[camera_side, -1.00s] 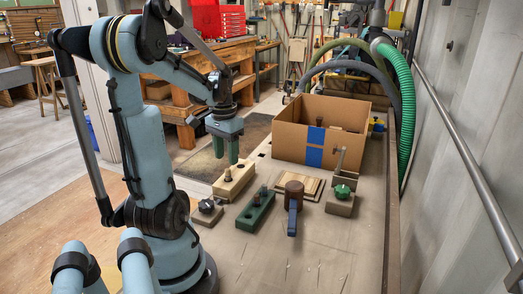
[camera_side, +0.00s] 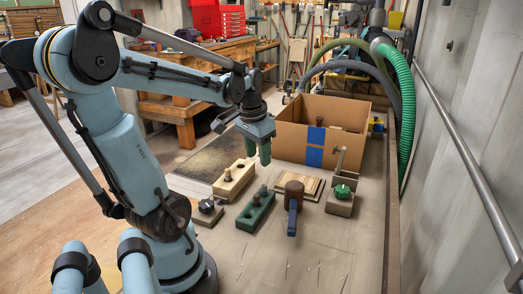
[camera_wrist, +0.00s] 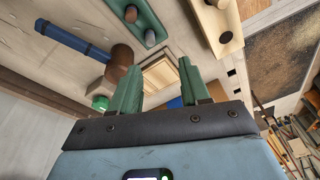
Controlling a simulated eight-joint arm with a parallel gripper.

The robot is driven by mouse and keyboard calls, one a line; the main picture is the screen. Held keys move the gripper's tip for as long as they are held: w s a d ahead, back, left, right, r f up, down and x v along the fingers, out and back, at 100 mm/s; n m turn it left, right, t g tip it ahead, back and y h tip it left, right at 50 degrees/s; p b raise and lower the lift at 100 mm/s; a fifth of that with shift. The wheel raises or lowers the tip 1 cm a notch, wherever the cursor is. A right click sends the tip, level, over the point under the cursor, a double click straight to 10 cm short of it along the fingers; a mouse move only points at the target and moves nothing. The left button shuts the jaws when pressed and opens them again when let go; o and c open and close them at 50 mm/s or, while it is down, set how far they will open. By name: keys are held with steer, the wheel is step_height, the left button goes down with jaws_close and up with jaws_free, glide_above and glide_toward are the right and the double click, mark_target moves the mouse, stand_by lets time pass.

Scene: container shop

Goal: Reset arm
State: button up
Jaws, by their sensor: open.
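My gripper (camera_side: 258,152) hangs above the table with its green fingers pointing down, between the light wooden block and the cardboard box in the side view. In the wrist view its two green fingers (camera_wrist: 155,92) stand apart with nothing between them, so it is open and empty. My arm leans out over the table.
Under and around my gripper are a light wooden block (camera_side: 232,183) with a peg, a green block (camera_side: 250,215) with pegs, a brown mallet with blue handle (camera_side: 292,222), a wooden board (camera_side: 313,187), a green-knobbed block (camera_side: 340,205) and a cardboard box (camera_side: 290,134). The front table is clear.

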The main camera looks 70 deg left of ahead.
steer(key=w+d+m+t, duration=0.2)
steer(key=d, duration=0.8)
steer(key=w+d+m+t+h, duration=0.1)
steer(key=w+d+m+t, duration=0.1)
steer(key=d, duration=0.7)
steer(key=shift+w+d+r+t, duration=0.15)
steer(key=shift+w+d+t, duration=0.2)
steer(key=shift+t, duration=0.35)
